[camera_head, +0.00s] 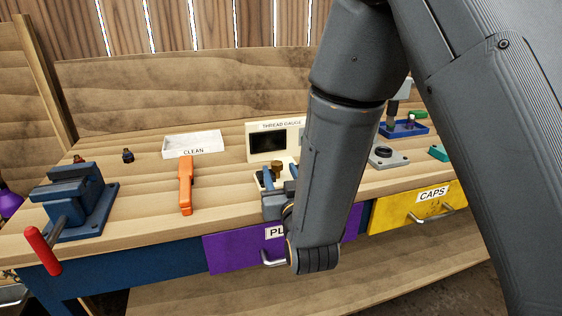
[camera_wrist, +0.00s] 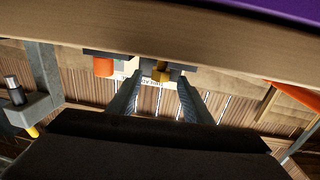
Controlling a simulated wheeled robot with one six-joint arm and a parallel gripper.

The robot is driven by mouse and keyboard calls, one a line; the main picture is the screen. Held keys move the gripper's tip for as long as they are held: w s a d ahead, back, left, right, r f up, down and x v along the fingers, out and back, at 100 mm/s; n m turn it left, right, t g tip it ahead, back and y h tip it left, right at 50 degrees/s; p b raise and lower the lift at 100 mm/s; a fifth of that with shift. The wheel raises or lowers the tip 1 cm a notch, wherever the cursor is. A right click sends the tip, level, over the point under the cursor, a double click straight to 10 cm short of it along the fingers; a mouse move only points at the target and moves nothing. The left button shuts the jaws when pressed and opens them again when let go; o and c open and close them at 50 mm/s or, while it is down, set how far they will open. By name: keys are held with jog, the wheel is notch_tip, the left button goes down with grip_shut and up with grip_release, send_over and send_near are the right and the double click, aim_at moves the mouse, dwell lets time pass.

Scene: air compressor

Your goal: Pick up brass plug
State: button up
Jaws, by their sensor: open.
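The brass plug (camera_head: 277,165) sits at the front of the cream thread gauge stand (camera_head: 258,145) on the bench, partly hidden by my gripper. It also shows in the wrist view (camera_wrist: 161,72), where it appears just beyond and between my fingertips. My gripper (camera_head: 279,180) is open, with one finger on each side of the plug in the head view. Both fingers also show in the wrist view (camera_wrist: 157,92), with nothing between them. Whether either finger touches the plug cannot be told.
An orange cylinder (camera_wrist: 103,66) is beside the plug in the wrist view. On the bench are an orange tool (camera_head: 186,185), a white CLEAN tray (camera_head: 193,142), a blue vise (camera_head: 77,200) and a grey block (camera_head: 386,156). A purple drawer (camera_head: 228,252) and yellow CAPS drawer (camera_head: 395,212) lie below.

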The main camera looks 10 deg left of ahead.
aim_at(276, 161)
jog(key=shift+w+a, duration=0.15)
jog(key=shift+w, duration=0.55)
jog(key=p+x, duration=0.1)
jog(key=x, duration=0.2)
jog(key=p+x, duration=0.1)
jog(key=x, duration=0.2)
jog(key=shift+s+a, duration=0.15)
jog(key=shift+a, duration=0.1)
jog(key=shift+w+a, duration=0.15)
jog(key=shift+w, duration=0.3)
grip_shut()
jog(key=shift+r, duration=0.1)
